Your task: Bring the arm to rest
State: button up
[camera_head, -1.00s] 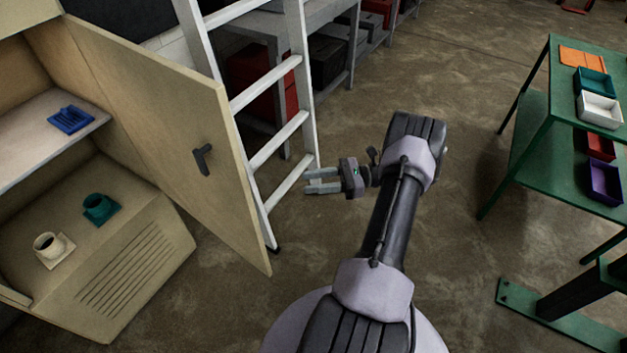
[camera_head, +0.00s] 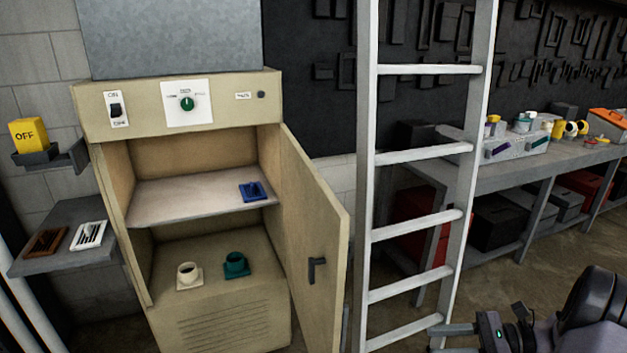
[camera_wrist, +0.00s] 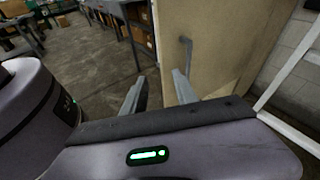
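My gripper (camera_head: 432,340) is at the bottom right of the head view, partly cut off by the lower edge. It stands to the right of the open cabinet door, near the foot of the ladder. In the wrist view its two grey fingers (camera_wrist: 158,90) are spread apart, with nothing held between them. The beige cabinet door (camera_head: 315,235) with its dark handle (camera_head: 316,270) stands open; the door (camera_wrist: 215,45) also fills the upper middle of the wrist view.
A pale ladder (camera_head: 367,200) stands beside the door, close to my gripper. A grey workbench (camera_head: 500,177) stands at the right. A wall shelf (camera_head: 50,262) is at left.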

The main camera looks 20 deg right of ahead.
jog(key=s+a+r+n+g+h, duration=0.1)
jog(key=a+r+n+g+h, duration=0.2)
jog(key=a+r+n, duration=0.5)
jog(key=s+a+r+n+g+h, duration=0.1)
jog(key=a+r+n+g+h, duration=0.3)
jog(key=a, duration=0.7)
jog(key=s+a+r+n+t+h, duration=0.4)
jog(key=s+a+r+n+t, duration=0.1)
jog(key=s+a, duration=0.4)
jog(key=shift+s+a+n+t, duration=0.3)
jog(key=shift+s+a+t, duration=0.1)
jog(key=shift+s, duration=0.5)
